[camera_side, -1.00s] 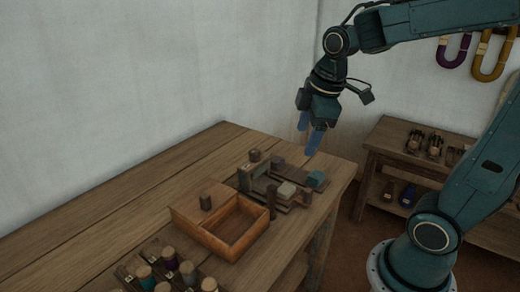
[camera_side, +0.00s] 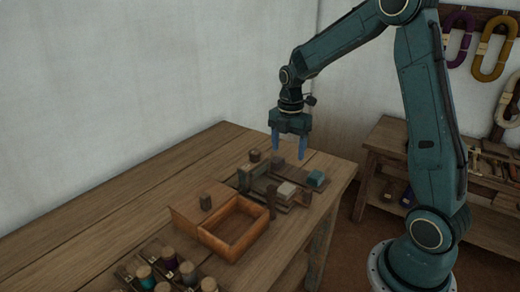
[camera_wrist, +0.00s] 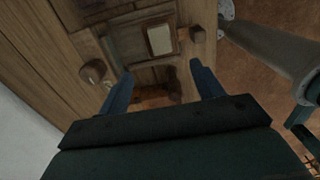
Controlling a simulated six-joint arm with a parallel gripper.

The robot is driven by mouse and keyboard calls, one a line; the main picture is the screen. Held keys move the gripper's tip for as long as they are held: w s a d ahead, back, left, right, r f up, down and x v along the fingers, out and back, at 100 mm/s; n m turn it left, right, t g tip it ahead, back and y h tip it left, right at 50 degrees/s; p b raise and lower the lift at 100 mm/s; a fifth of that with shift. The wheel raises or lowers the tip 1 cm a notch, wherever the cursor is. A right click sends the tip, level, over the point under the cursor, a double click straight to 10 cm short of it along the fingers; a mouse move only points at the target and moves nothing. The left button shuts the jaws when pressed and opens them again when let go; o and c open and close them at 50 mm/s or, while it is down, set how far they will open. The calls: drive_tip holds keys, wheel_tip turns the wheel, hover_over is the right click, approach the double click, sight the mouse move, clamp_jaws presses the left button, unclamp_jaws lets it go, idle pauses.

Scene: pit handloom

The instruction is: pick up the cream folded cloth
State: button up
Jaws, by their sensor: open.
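The cream folded cloth (camera_side: 287,189) is a small pale block among low wooden pieces near the right end of the table in the side view. A pale cream rectangle in the wrist view (camera_wrist: 159,40) appears to be the same cloth, lying flat beyond my fingertips. My gripper (camera_side: 288,154) points down above this group, with its two blue fingers apart and nothing between them. In the wrist view the gripper (camera_wrist: 161,70) is also open, and the cloth lies ahead of the gap between the fingers. The gripper is apart from the cloth.
The table's far left is clear.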

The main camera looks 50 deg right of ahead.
hover_over(286, 188)
drive_tip(key=shift+a+f, duration=0.15)
drive_tip(key=shift+f, duration=4.15)
drive_tip(key=shift+f, duration=0.1)
drive_tip(key=shift+f, duration=2.5)
drive_tip(key=c, duration=1.1)
drive_tip(key=shift+c, duration=0.2)
drive_tip(key=shift+r, duration=0.15)
wheel_tip(286, 188, up, 20)
